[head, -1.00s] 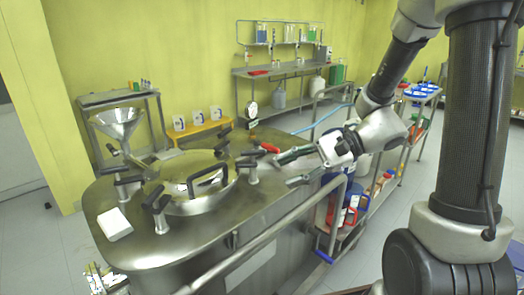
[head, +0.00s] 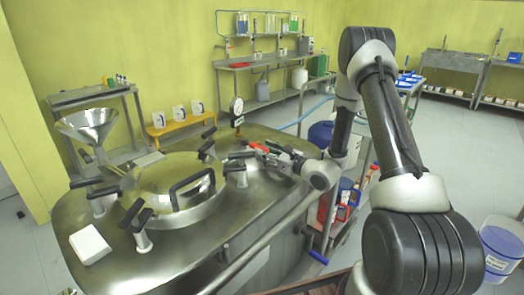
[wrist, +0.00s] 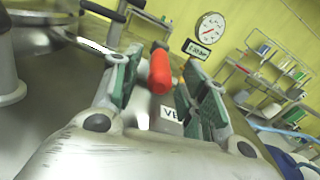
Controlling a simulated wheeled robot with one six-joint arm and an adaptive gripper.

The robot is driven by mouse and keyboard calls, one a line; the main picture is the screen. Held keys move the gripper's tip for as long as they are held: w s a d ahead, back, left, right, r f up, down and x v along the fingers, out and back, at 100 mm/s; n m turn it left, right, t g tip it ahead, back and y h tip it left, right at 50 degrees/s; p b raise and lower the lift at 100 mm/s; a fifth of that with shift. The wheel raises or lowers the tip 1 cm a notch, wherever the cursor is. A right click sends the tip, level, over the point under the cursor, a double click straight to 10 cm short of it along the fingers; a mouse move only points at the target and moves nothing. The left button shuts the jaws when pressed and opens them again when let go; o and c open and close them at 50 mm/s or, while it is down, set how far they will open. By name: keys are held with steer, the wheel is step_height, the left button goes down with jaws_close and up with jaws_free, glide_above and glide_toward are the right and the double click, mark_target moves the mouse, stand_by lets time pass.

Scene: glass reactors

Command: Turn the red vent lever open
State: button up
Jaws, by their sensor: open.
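The red vent lever (head: 258,147) is on top of the steel reactor (head: 190,250), to the right of the round lid. In the wrist view the red grip of the lever (wrist: 160,72) lies between my two green-padded fingers, with space visible on both sides. My gripper (head: 268,157) is open around the lever, and its fingers also show in the wrist view (wrist: 162,84). A white label (wrist: 172,113) starting with "VE" is below the lever, partly hidden. The lever's pivot is hidden.
The round lid (head: 150,178) with black-handled clamps (head: 236,168) stands left of my gripper. A pressure gauge (head: 237,105) rises just behind the lever. A metal rail (head: 270,238) runs along the reactor's front right side. A white block (head: 90,245) lies on the reactor's left.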

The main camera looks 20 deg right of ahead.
steer(key=shift+x, duration=0.95)
jaws_close()
